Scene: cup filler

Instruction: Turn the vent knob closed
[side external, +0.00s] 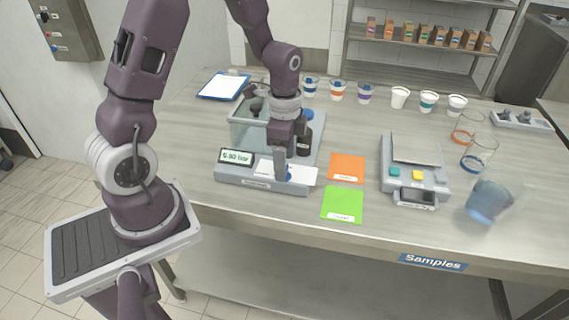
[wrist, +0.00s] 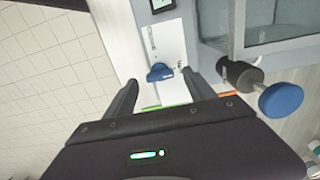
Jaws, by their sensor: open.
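A small blue knob (wrist: 160,73) sits on a white panel (wrist: 172,42) with small markings in the wrist view. My gripper (wrist: 160,80) is open, with one finger on each side of this knob and gaps showing. In the side view my gripper (side external: 283,172) points down over the front panel of the cup filler (side external: 258,184), and the small knob is mostly hidden there. The labels are too small to read.
A display (side external: 237,156) reads about 5.00. A clear tank (side external: 248,130) stands behind my gripper. Orange (side external: 347,167) and green (side external: 342,204) cards lie to the right. A scale (side external: 414,165), glasses and a blurred blue cup (side external: 490,199) are farther right. Several cups line the back.

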